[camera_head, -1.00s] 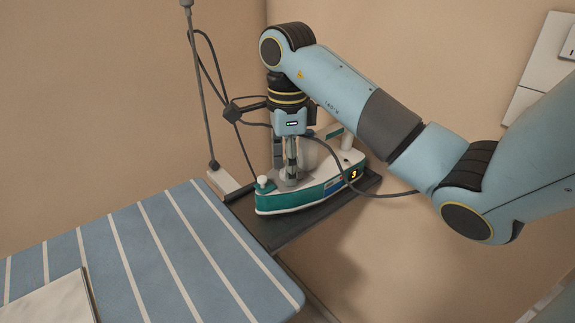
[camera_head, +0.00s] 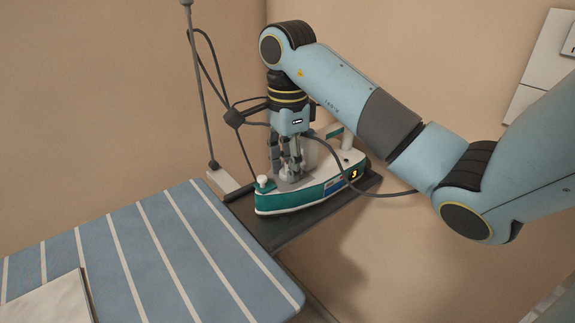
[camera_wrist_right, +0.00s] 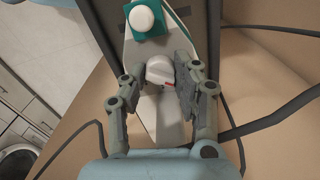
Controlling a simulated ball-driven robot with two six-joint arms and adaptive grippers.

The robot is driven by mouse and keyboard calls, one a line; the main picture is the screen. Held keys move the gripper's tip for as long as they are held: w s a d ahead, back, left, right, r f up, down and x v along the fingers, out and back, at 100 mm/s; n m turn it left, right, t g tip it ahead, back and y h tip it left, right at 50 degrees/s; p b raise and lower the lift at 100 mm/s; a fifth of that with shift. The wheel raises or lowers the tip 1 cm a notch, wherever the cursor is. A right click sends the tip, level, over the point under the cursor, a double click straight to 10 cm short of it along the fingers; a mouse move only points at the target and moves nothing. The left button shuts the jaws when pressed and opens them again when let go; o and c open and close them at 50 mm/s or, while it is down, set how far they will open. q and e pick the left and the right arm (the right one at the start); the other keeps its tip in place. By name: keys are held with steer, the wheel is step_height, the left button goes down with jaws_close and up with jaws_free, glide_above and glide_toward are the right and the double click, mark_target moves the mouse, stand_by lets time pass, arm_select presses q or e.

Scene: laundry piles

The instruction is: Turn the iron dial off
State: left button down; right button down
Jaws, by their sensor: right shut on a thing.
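The white and teal iron (camera_head: 315,192) sits on the dark rest at the end of the ironing board, with a lit orange digit that looks like a 3 on its side. In the right wrist view its body (camera_wrist_right: 140,48) lies below the fingers. The white dial (camera_wrist_right: 160,69) has a red mark at its lower right edge. My right gripper (camera_head: 286,170) points down over the iron's top, its fingers shut on the dial's two sides. In the head view the fingers mostly hide the dial. My left gripper is out of view.
The blue striped ironing board (camera_head: 150,250) fills the lower left, with a folded pale cloth (camera_head: 50,305) on it. The dark iron rest (camera_head: 290,232) juts from its end. A cable and a thin pole (camera_head: 203,95) stand behind. A washing machine (camera_wrist_right: 15,162) shows at lower left.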

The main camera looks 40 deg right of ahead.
steer(key=n, duration=0.6)
steer(key=shift+n, duration=0.3)
stand_by(0.4)
steer(key=c, duration=1)
jaws_free()
